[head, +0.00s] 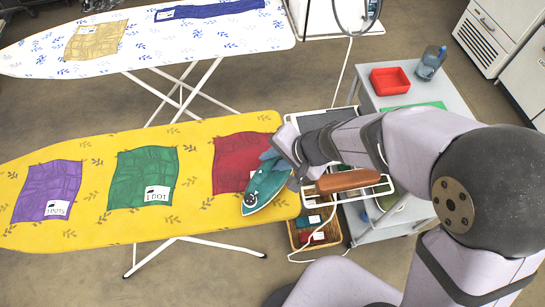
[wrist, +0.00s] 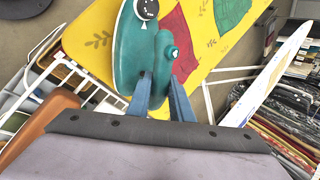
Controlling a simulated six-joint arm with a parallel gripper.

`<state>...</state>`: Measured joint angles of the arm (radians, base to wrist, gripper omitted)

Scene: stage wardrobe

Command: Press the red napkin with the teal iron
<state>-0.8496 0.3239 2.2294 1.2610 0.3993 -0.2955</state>
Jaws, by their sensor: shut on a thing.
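The teal iron (head: 262,192) is at the right end of the yellow ironing board (head: 95,155). It covers the lower right part of the red napkin (head: 232,155), which is wrinkled and has a white label partly hidden by the iron. My gripper (head: 275,163) is shut on the iron's handle. In the wrist view my gripper (wrist: 160,92) has a blue finger on each side of the handle of the teal iron (wrist: 130,45), and the red napkin (wrist: 178,28) shows beside it. I cannot tell whether the soleplate touches the cloth.
A wrinkled green napkin (head: 145,178) and purple napkin (head: 48,190) lie further left. A second board (head: 200,45) with a tan and a blue cloth stands behind. A grey cart (head: 455,105) with a red tray (head: 390,81) and a brown-topped rack stand right.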

